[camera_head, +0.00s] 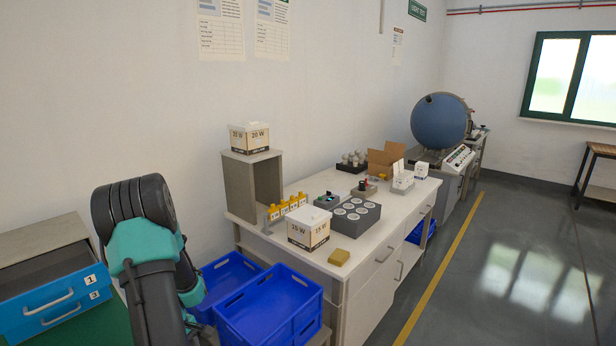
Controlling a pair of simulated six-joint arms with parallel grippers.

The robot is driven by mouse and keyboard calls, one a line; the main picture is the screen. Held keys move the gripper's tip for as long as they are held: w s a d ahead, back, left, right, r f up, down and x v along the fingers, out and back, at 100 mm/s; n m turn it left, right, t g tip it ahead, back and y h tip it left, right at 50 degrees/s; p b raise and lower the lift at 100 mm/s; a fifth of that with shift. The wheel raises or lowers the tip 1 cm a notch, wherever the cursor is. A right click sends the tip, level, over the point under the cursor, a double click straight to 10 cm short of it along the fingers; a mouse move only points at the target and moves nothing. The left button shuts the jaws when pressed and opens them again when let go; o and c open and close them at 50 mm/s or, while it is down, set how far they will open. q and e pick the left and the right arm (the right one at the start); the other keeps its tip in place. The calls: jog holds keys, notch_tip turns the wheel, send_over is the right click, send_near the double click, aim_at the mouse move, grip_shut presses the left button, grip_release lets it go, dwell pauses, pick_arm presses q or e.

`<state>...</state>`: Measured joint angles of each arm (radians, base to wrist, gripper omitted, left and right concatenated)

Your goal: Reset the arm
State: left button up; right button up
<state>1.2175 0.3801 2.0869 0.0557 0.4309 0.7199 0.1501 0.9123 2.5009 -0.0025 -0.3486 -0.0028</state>
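An arm of mine (147,245), dark grey with teal joint covers, rises from the bottom edge at the left of the head view. It is bent, with its rounded joint at the top, in front of the blue drawers and beside the blue crates. No gripper fingers show on it. The other arm and its gripper are out of view. Nothing held can be seen.
The white workbench (389,232) carries a 15 W box (308,228), a grey block with round sockets (350,216) and a yellow sponge-like block (339,257). Blue crates (268,308) stand below. Blue drawers (50,303) are at left. The floor at right is clear.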

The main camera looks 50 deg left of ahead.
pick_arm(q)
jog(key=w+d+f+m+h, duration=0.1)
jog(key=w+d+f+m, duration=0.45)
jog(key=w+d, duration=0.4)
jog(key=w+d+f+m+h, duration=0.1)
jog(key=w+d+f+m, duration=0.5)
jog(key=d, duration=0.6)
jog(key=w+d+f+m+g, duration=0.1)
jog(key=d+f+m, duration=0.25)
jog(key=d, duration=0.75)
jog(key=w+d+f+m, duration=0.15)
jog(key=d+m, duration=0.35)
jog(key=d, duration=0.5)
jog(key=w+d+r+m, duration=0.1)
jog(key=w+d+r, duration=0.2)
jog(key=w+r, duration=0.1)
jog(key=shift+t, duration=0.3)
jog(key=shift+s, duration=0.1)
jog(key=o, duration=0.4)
